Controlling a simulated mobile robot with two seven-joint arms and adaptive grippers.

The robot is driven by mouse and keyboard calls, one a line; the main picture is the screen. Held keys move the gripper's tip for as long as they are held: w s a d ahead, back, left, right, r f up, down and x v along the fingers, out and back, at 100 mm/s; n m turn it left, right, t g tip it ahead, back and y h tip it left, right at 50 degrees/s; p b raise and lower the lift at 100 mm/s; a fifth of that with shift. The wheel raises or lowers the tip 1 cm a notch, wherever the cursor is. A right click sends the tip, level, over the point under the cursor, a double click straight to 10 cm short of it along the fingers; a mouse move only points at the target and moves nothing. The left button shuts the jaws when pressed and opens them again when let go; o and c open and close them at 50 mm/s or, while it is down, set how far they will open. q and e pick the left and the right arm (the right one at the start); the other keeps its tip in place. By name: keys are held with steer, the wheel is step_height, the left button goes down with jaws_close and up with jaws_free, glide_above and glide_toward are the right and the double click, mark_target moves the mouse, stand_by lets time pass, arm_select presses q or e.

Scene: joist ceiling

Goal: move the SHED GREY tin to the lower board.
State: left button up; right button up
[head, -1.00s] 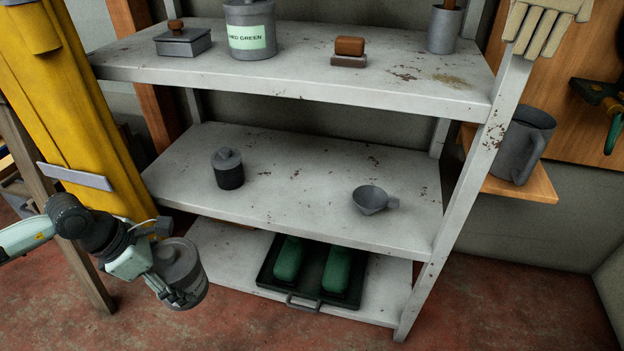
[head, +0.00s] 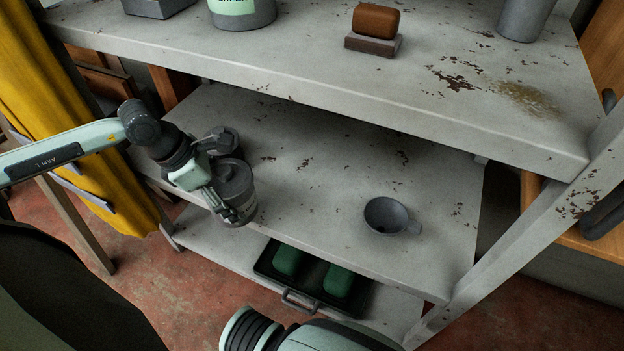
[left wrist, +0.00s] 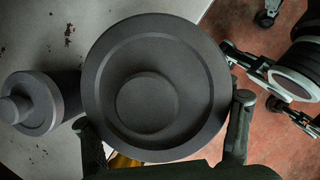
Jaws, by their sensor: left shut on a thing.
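My left gripper (head: 228,198) is shut on a grey lidded tin (head: 236,178) and holds it upright at the front left edge of the middle board (head: 310,185). No label on the tin is readable. In the left wrist view the tin's round lid (left wrist: 150,95) lies between my left gripper's fingers (left wrist: 168,140), with board to its left and floor to its right. Whether its base touches the board, I cannot tell. The bottom board (head: 215,250) is partly hidden below.
A small dark lidded jar (left wrist: 38,103) stands close to the held tin, mostly hidden in the head view. A grey funnel-like cup (head: 388,215) sits further right on the middle board. A black tray (head: 265,262) with green blocks fills part of the bottom board. The middle board's centre is clear.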

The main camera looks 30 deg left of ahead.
mark_target(250, 189)
arm_select(q)
steer(key=w+d, duration=0.2)
steer(key=w, duration=0.1)
steer(key=shift+w+d+r+b, duration=0.1)
steer(key=shift+d+b, duration=0.15)
steer(key=shift+b, duration=0.15)
steer(key=w+d, duration=0.2)
steer(key=shift+w+d, duration=0.15)
steer(key=shift+w, duration=0.15)
steer(key=w+d, duration=0.5)
steer(key=w, duration=0.1)
steer(key=shift+d+p, duration=0.2)
steer(key=shift+p, duration=0.1)
step_height(250, 189, down, 3)
steer(key=shift+f, duration=0.3)
arm_select(e)
steer(key=w+a+t, duration=0.1)
steer(key=w+a+r, duration=0.1)
steer(key=w, duration=0.1)
steer(key=shift+a+t+y, duration=0.1)
steer(key=shift+t+y, duration=0.3)
steer(key=shift+f, duration=0.1)
arm_select(q)
steer(key=o, duration=1.8)
steer(key=shift+o, duration=0.2)
arm_select(e)
steer(key=shift+w+a, duration=0.1)
steer(key=shift+a, duration=0.05)
